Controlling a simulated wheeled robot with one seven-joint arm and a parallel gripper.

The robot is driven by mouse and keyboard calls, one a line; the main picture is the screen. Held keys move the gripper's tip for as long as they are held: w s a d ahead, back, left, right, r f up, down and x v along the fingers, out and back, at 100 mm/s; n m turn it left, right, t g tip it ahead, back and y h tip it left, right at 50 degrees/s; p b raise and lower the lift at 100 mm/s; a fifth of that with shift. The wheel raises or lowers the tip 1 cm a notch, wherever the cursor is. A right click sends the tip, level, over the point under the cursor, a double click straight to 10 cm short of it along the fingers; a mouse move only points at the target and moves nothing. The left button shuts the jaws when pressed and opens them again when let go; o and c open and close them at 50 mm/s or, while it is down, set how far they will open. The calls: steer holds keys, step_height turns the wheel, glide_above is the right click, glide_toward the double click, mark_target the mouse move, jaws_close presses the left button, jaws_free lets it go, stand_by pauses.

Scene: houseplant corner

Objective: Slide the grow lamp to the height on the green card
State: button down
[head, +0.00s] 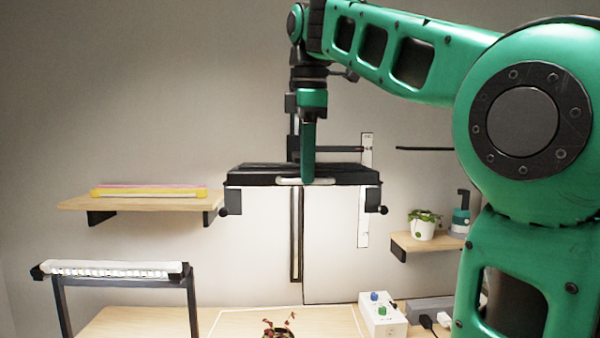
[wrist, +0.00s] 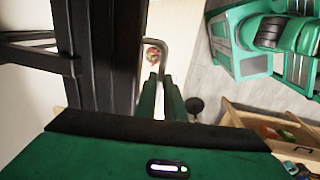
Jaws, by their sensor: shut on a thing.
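The grow lamp (head: 345,174) is a wide black fixture, roughly level, on a dark upright rail (head: 297,240) on the wall. A pale handle (head: 290,181) runs along its front; in the wrist view it shows as a bent grey bar (wrist: 164,50). My gripper (head: 308,180) reaches down from above at the middle of the lamp and is shut on the handle. Its green fingers also show in the wrist view (wrist: 161,100). A white scale strip (head: 364,215) stands right of the rail, with a dark horizontal bar reaching toward it above the lamp. I see no green card.
A left shelf (head: 75,203) holds pink and yellow bars. A stand with a white tube (head: 110,268) is below it. A potted plant (head: 422,228) and a green bottle (head: 460,215) are at right. A knobbed white box (head: 383,318) and a small reddish plant (head: 278,330) are below.

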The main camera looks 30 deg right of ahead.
steer(key=shift+w+r, duration=0.15)
steer(key=shift+r, duration=0.15)
steer(key=c, duration=1.8)
jaws_free()
steer(key=shift+f, duration=0.1)
steer(key=shift+c, duration=0.2)
step_height(320, 180, up, 7)
steer(key=s, duration=0.1)
steer(key=shift+a, duration=0.3)
steer(key=shift+s, duration=0.1)
